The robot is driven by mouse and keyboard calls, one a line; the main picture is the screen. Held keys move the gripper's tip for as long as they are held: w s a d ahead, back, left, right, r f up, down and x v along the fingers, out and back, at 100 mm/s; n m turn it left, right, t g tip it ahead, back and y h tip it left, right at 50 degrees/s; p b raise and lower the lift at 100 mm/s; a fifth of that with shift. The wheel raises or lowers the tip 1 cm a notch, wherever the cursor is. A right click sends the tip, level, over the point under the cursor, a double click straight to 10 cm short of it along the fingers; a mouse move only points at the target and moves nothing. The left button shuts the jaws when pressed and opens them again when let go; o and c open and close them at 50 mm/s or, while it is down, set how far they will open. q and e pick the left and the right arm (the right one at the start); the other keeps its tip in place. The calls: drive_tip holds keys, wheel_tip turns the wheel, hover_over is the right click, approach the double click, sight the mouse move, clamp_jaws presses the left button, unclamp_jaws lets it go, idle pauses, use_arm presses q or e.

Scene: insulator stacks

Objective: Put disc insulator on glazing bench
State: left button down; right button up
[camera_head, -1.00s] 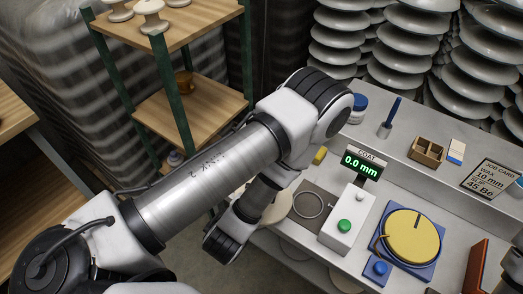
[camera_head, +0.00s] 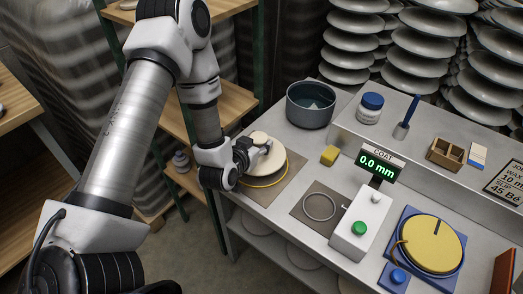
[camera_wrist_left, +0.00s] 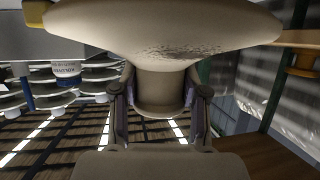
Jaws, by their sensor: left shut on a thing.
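My left gripper (camera_head: 245,155) is shut on the cream disc insulator (camera_head: 266,162). The left wrist view shows the insulator's neck (camera_wrist_left: 160,92) between the two fingers, with its wide disc (camera_wrist_left: 165,30) spreading out beyond them. In the head view the insulator is over the left end of the grey glazing bench (camera_head: 300,150), above a brown mat with a yellow ring (camera_head: 268,184). I cannot tell whether it touches anything below. The gripper hides part of it. My right gripper is out of view.
A dark pot (camera_head: 310,104) stands behind the insulator, with a yellow sponge (camera_head: 330,155) to the right. A coat gauge (camera_head: 362,228) and a blue-and-yellow turntable (camera_head: 430,243) stand further right. A wooden shelf rack (camera_head: 225,105) is close on the left.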

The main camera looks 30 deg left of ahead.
use_arm(q)
wheel_tip(320, 180, down, 3)
drive_tip(key=shift+f, duration=0.15)
drive_tip(key=c, duration=0.6)
unclamp_jaws()
drive_tip(key=shift+f, duration=0.15)
drive_tip(key=shift+s, duration=0.1)
